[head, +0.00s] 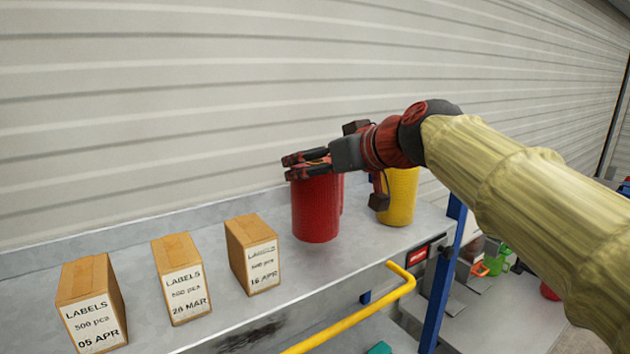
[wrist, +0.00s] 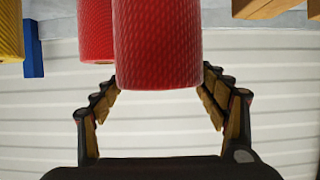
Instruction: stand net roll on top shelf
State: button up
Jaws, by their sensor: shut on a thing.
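My gripper (head: 306,163) is shut on the upper end of a red net roll (head: 316,212). The held roll is upright over the top shelf (head: 215,218); I cannot tell whether its base touches the surface. In the wrist view the roll (wrist: 157,45) sits between the two fingers. A second red roll (wrist: 95,30) is close beside it there, mostly hidden behind the held roll in the head view. A yellow roll (head: 400,197) stands to the right on the same shelf, partly hidden by my gripper.
Several label boxes, one nearest the rolls (head: 252,255), stand in a row to the left. A yellow rail (head: 350,318) runs along the shelf's front, with a blue post (head: 440,290) at the right. A ribbed wall (head: 190,110) rises behind.

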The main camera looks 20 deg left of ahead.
jog(key=f, duration=0.3)
jog(key=w+f+p, duration=0.1)
jog(key=shift+w+a+f, duration=0.1)
jog(key=shift+a+f, duration=0.1)
jog(key=shift+a, duration=0.1)
jog(key=shift+f, duration=0.1)
jog(key=o, duration=2)
jog(key=b+v, duration=0.4)
jog(key=v, duration=0.8)
